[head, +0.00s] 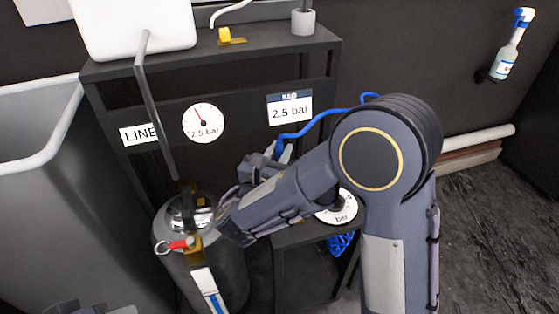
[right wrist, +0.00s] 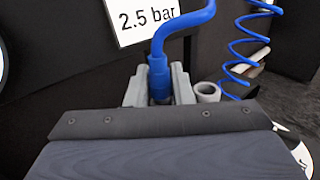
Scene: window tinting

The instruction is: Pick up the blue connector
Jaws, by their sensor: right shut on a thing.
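The blue connector (right wrist: 158,72) stands upright between the two grey fingers of my right gripper (right wrist: 159,88) in the right wrist view. The fingers are shut on it, and a blue hose rises from its top. In the head view my right gripper (head: 279,153) is in front of the black stand, below the 2.5 bar sign. The connector is mostly hidden there by the fingers and my arm; the blue hose (head: 318,122) runs from it to the right, behind my arm. A small grey part at the bottom left edge appears to be my left arm's end.
A metal cylinder (head: 229,274) with a red-handled valve (head: 178,245) stands left of my right forearm. The black stand (head: 247,88) carries a gauge (head: 204,123) and a sign (head: 289,107). A grey ring-shaped holder (right wrist: 207,92) is just right of the fingers. Coiled blue hose (right wrist: 237,50) hangs beyond.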

